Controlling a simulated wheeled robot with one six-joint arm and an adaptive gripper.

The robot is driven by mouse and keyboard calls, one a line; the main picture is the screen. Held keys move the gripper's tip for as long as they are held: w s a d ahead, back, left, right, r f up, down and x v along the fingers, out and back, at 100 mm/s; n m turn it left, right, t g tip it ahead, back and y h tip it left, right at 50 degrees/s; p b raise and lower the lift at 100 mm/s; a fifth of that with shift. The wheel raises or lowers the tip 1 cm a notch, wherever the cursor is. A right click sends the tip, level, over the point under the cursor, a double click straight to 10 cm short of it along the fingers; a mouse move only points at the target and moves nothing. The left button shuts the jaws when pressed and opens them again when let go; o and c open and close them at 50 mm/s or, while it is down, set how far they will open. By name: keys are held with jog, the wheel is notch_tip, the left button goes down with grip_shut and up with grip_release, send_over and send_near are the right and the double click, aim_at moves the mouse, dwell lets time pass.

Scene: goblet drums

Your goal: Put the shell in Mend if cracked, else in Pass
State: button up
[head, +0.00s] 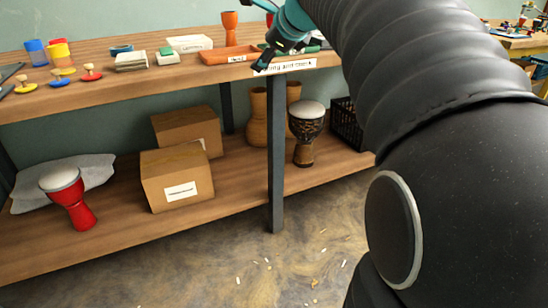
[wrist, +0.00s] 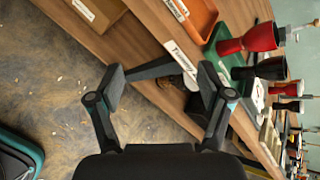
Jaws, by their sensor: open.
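My gripper (head: 275,56) is open above the front of the upper shelf in the head view. In the wrist view its two fingers (wrist: 161,86) are spread wide with nothing between them. An orange goblet-shaped shell (head: 230,27) stands upright at the orange tray (head: 226,56); whether it is in or behind the tray I cannot tell. The tray labels are too small to read. No crack can be made out.
A label strip (head: 290,67) is on the shelf's front edge. Cups, colored discs and boxes stand on the upper shelf's left. The lower shelf holds a red drum (head: 70,197), cardboard boxes (head: 177,178) and a carved drum (head: 306,130). A dark post (head: 276,170) supports the shelves. Open floor lies in front.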

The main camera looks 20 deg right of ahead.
jog(key=s+a+f+n+g, duration=0.2)
jog(key=s+a+f+n, duration=0.3)
jog(key=s+f+n, duration=0.7)
jog(key=s+a+f+n+g+h, duration=0.1)
jog(key=s+a+f+n+g, duration=0.2)
jog(key=s+f+n, duration=1)
jog(key=s+a+f, duration=0.1)
jog(key=s+a, duration=0.2)
jog(key=s, duration=0.1)
jog(key=shift+s+g, duration=0.2)
jog(key=shift+g, duration=0.1)
notch_tip(320, 180, up, 7)
jog(key=p, duration=0.7)
jog(key=shift+r, duration=0.1)
